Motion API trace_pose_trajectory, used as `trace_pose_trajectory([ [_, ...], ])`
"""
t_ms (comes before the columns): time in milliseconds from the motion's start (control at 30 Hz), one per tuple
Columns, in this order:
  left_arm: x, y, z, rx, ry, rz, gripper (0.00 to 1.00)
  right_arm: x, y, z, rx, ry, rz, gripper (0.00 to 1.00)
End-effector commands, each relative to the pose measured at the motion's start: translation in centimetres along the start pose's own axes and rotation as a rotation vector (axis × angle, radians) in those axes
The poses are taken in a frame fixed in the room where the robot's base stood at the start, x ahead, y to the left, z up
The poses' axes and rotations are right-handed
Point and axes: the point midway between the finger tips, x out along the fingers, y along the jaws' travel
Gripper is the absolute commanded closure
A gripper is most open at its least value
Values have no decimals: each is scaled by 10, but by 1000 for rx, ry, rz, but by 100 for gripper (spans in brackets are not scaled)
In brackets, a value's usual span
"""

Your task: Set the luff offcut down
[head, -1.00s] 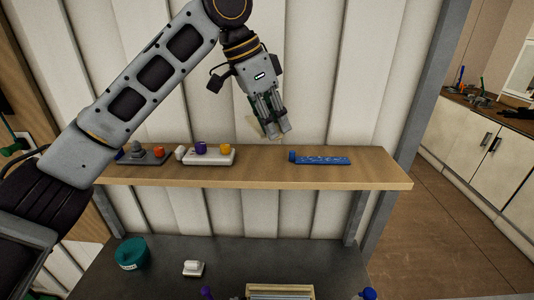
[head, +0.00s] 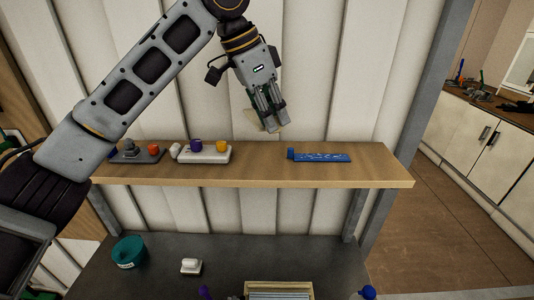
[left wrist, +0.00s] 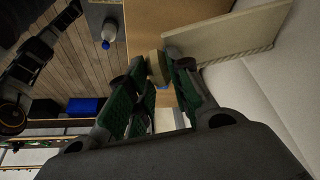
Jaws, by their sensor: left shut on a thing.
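My left gripper (head: 272,128) is shut on the luff offcut (head: 251,117), a pale cream piece that shows beside and behind the fingers in the head view. The fingers point down above the back of the wooden shelf (head: 350,172), left of the blue tray; I cannot tell whether the offcut touches the shelf. In the left wrist view the offcut (left wrist: 232,34) reaches out to the right from the green-padded fingers (left wrist: 160,88), with a ribbed lower edge. Part of it is hidden by the fingers. My right gripper is not in view.
On the shelf stand a grey tray (head: 149,155), a white tray (head: 214,156) with purple and yellow pieces, and a blue tray (head: 325,158). Bare shelf lies between the white and blue trays. Below, the dark bench holds a teal tub (head: 129,252) and a white block (head: 191,267).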

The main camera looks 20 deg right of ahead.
Motion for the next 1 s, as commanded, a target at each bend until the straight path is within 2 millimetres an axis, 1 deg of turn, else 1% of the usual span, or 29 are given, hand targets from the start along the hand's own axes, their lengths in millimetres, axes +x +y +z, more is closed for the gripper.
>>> trace_pose_trajectory([
  [400, 46, 0, 20, -2, -1, 2, 100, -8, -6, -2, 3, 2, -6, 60],
  [533, 52, 0, 22, -1, 0, 0, 100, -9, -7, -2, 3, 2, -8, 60],
  [867, 53, 0, 22, -1, 0, 0, 100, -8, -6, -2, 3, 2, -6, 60],
  [1000, 61, 0, 26, -2, -1, 1, 100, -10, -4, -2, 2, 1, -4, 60],
])
